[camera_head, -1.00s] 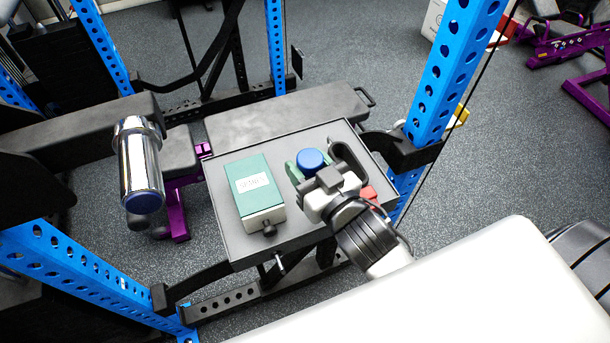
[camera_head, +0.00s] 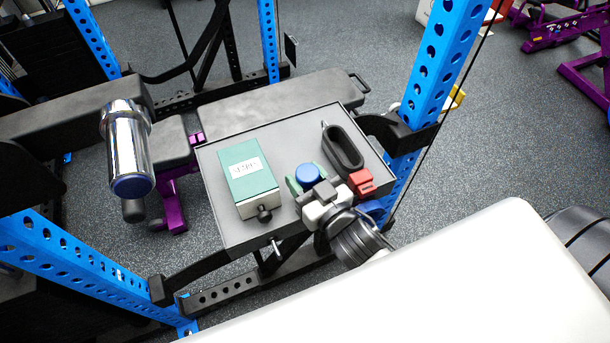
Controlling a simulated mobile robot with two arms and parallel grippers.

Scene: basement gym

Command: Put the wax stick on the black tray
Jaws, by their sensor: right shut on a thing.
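My right gripper (camera_head: 307,178) is shut on a blue round-topped piece, which I take to be the wax stick (camera_head: 307,173). Its green fingertips sit on either side of the blue top; the lower part of the stick is hidden. The gripper is over the front part of a grey shelf tray; I cannot tell its height above it. The black tray (camera_head: 332,139), a small oval dish with a raised rim and hollow middle, lies on the shelf tray behind and right of the gripper, apart from it. It looks empty. My left gripper is not in view.
The grey shelf tray (camera_head: 276,143) also holds a green-and-white labelled box (camera_head: 248,175) left of the gripper and a red piece (camera_head: 361,182) at the right edge. Blue rack posts (camera_head: 437,60) stand around. A chrome cylinder (camera_head: 128,150) is at left.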

